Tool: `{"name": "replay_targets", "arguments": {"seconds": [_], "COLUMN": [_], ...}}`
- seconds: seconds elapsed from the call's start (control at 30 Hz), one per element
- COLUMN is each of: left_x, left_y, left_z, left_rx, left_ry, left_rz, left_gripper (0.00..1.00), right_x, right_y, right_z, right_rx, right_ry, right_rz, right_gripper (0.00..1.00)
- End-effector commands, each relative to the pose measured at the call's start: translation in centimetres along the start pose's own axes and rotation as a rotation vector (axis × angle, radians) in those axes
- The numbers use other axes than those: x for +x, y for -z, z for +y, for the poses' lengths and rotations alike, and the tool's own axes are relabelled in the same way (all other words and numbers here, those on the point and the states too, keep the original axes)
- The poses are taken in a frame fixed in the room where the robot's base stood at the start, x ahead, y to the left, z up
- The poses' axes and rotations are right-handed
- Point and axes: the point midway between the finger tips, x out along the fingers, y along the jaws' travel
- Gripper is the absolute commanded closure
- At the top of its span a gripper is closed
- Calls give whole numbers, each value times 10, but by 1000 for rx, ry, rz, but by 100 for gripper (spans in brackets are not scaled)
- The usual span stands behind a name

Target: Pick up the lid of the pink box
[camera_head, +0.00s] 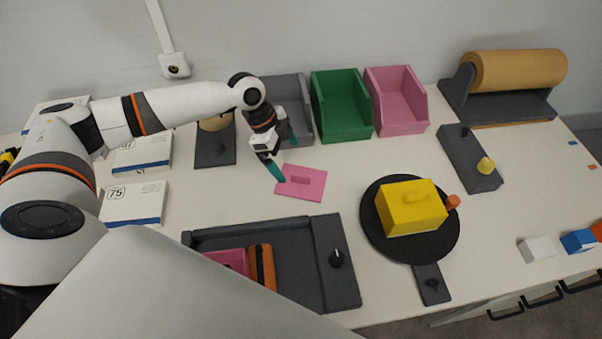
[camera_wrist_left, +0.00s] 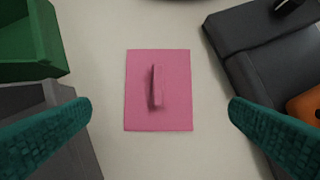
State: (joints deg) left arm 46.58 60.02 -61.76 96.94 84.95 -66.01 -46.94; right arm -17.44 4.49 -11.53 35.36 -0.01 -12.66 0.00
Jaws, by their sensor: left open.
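The pink lid (camera_head: 301,182) lies flat on the table with its raised bar handle upward. In the left wrist view the lid (camera_wrist_left: 175,90) lies centred between the two teal fingers, its handle running up and down the picture. My left gripper (camera_head: 284,160) is open and empty, above the table at the lid's left end in the head view. In the left wrist view its fingertips (camera_wrist_left: 160,110) stand apart on either side of the lid. The pink box (camera_head: 230,262) sits in the dark grey tray, partly hidden by my own body. My right gripper is not seen.
The dark tray (camera_head: 335,262) lies in front of the lid, with an orange and black item (camera_head: 262,266) in it. Grey, green (camera_head: 341,104) and pink (camera_head: 397,100) bins stand behind. A yellow box (camera_head: 411,212) sits on a black turntable (camera_head: 384,250) at right.

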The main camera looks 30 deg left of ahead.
Motion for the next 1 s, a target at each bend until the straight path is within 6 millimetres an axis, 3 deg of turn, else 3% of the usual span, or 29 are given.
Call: {"name": "replay_targets", "arguments": {"seconds": [0.1,0.37,0.7,1.0], "left_x": [20,42,87,91], "left_y": [-2,-2,-6,-5], "left_z": [0,1,3,3], "left_rx": [0,-1,0,0], "left_ry": [2,0,-1,-1], "left_rz": [-1,0,0,0], "left_gripper": [0,0,0,3], "right_x": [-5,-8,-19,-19], "right_y": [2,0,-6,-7], "right_z": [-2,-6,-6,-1], "right_rx": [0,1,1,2], "right_ry": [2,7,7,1], "right_rz": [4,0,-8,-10], "right_gripper": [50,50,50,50]}}
